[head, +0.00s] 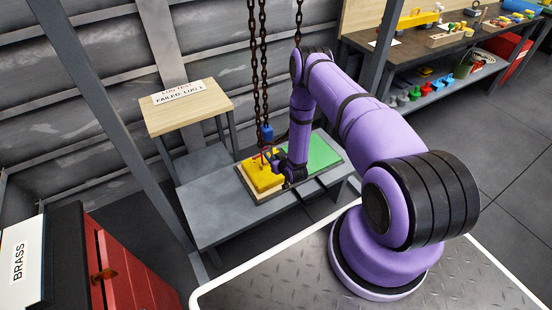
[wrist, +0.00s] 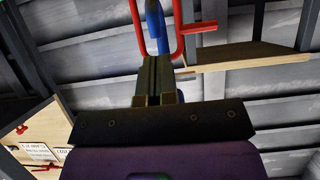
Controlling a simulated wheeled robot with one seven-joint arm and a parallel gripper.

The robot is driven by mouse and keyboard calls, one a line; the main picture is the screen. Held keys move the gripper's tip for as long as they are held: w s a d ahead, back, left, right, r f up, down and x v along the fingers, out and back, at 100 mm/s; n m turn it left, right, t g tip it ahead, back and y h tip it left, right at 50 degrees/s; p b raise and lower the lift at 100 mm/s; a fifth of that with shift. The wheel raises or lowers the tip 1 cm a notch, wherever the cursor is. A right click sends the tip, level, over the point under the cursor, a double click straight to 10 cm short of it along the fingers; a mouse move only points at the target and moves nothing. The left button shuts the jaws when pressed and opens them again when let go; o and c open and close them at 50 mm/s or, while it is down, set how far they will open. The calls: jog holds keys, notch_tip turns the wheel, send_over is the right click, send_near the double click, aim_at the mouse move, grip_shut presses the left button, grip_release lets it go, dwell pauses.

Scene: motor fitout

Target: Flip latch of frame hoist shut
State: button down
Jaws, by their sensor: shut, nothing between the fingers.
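The frame hoist hangs on rusty chains (head: 258,70) and ends in a blue hook body (head: 267,133) above a yellow block (head: 262,178). The hook body also shows in the wrist view (wrist: 156,28). A red bent rod, which looks like the latch (wrist: 181,38), loops around the blue part there, with a short arm pointing right. The rod is small in the head view. My gripper (wrist: 155,62) is shut and empty, its fingertips at the lower end of the red loop. I cannot tell whether they touch. In the head view my gripper (head: 283,174) is beside the yellow block, partly hidden.
The yellow block and a green mat (head: 324,153) are on a low grey bench (head: 215,217). A wooden-topped stand (head: 190,113) with a sign is behind left. A red cabinet (head: 122,265) is front left. A workbench (head: 420,50) with parts is back right.

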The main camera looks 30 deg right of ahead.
jog(key=shift+w, duration=0.2)
jog(key=shift+w+r, duration=0.3)
jog(key=shift+w, duration=0.25)
dwell(0.4)
